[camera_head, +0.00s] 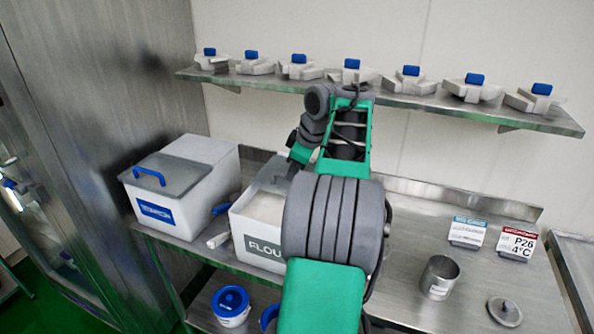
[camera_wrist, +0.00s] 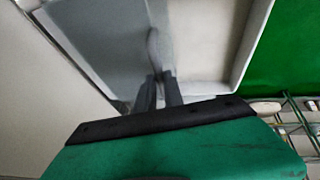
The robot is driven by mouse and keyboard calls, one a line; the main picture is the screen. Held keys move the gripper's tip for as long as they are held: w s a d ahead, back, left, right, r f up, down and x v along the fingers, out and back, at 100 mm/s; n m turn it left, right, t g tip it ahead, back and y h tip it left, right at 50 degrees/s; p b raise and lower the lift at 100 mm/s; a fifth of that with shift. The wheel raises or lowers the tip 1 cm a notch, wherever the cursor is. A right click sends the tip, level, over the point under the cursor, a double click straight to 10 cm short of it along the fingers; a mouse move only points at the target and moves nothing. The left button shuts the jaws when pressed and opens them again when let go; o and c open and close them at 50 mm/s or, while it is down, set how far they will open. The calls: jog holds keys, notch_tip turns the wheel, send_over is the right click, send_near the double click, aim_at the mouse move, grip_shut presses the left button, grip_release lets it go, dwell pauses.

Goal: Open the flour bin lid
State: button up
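The flour bin (camera_head: 262,238) is a white box with a dark label reading "FLOU", partly behind my arm in the head view. A pale inside shows at its top, so it is at least partly uncovered. In the wrist view, a white rim and pale interior (camera_wrist: 207,40) show on the right, and a smooth grey panel, apparently the lid (camera_wrist: 90,45), is on the left. My gripper (camera_wrist: 159,76) has its dark fingers close together at the border between them.
A second white bin (camera_head: 190,205) with a grey lid and blue handle stands left. A blue-handled scoop (camera_head: 218,240) lies between the bins. A steel cup (camera_head: 438,278), round lid (camera_head: 504,311) and signs (camera_head: 517,241) are right. A shelf (camera_head: 430,101) of white parts hangs above.

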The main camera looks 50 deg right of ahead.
jog(key=o, duration=0.5)
jog(key=shift+c, duration=0.2)
jog(key=p+v, duration=0.2)
jog(key=v, duration=0.5)
jog(key=shift+r, duration=0.4)
